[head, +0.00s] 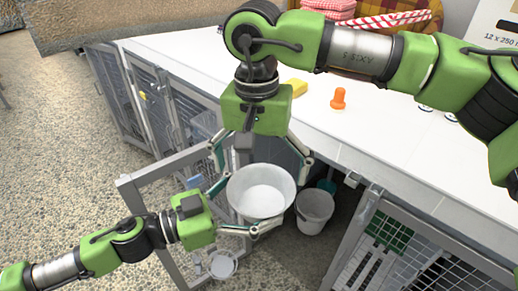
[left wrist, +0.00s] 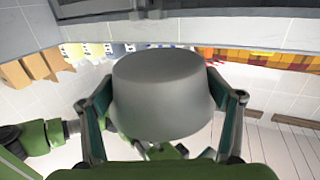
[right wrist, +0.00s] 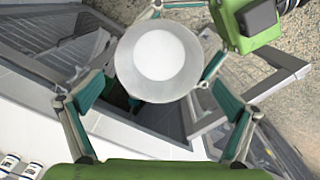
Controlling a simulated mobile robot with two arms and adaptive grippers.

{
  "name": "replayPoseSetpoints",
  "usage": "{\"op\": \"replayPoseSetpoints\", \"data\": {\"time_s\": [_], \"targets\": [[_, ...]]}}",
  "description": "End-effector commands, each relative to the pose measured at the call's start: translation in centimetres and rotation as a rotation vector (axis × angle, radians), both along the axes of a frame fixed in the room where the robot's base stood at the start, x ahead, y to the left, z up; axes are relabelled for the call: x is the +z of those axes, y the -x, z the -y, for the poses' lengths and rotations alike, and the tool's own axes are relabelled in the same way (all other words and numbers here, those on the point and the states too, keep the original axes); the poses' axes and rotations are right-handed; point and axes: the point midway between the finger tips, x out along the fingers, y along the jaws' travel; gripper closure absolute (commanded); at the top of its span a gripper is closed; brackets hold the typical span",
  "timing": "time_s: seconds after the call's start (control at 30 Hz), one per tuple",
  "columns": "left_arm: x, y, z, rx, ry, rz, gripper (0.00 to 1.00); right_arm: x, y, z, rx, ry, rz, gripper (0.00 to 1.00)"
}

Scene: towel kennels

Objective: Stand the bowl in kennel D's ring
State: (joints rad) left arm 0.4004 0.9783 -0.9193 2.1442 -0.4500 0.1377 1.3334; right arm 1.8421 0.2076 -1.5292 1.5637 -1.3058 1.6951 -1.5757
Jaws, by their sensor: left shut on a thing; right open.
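A white-grey bowl (head: 262,190) is held in the air in front of the counter, its open top facing up. My left gripper (head: 244,206) is shut on it, with a finger on either side; the left wrist view shows the bowl's grey outer wall (left wrist: 163,95) between the fingers. My right gripper (head: 262,176) is open just above, its fingers spread wide around the bowl. In the right wrist view the bowl (right wrist: 158,62) is beyond the fingertips. A round ring-like holder (head: 222,265) shows low by the open kennel door (head: 168,250). No kennel letter is readable.
A bucket (head: 314,208) stands in the dark open kennel under the white counter (head: 370,140). An orange object (head: 339,98), a yellow block (head: 294,87) and folded towels (head: 330,8) lie on top. Mesh kennel doors (head: 195,108) line the left.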

Motion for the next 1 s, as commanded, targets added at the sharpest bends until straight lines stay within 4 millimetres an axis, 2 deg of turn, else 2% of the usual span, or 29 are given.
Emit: {"op": "replayPoseSetpoints", "data": {"time_s": [0.1, 0.3, 0.67, 0.7, 0.8, 0.93, 0.97, 1.0], "targets": [[0.1, 0.0, 0.0, 0.0, 0.001, 0.0, 0.42, -2.1, 0.1, 0.1, -0.001, 0.0, -0.001, 0.0], [0.1, 0.0, 0.0, 0.0, 0.0, 0.001, 0.42, -4.1, 0.0, 0.1, -0.002, 0.0, 0.0, 0.0], [0.1, 0.0, 0.0, 0.0, 0.0, 0.001, 0.42, -4.7, 0.0, 0.1, -0.001, -0.002, 0.0, 0.0], [0.1, 0.0, 0.0, 0.0, 0.0, 0.001, 0.42, -4.7, 0.0, 0.1, -0.001, -0.002, 0.0, 0.05], [0.1, 0.0, 0.0, -0.001, 0.001, 0.0, 0.42, -4.7, 0.0, 0.1, -0.001, -0.002, -0.001, 0.31], [0.1, 0.0, 0.0, -0.001, 0.002, 0.001, 0.42, -4.7, 0.0, 0.0, -0.001, -0.003, 0.0, 0.31], [0.1, 0.0, 0.1, -0.002, 0.002, 0.001, 0.09, -4.6, 0.0, 0.0, -0.001, -0.004, 0.001, 0.31], [0.1, 0.0, 0.1, -0.002, 0.002, 0.001, 0.0, -4.6, 0.0, 0.0, -0.001, -0.004, 0.001, 0.31]]}}
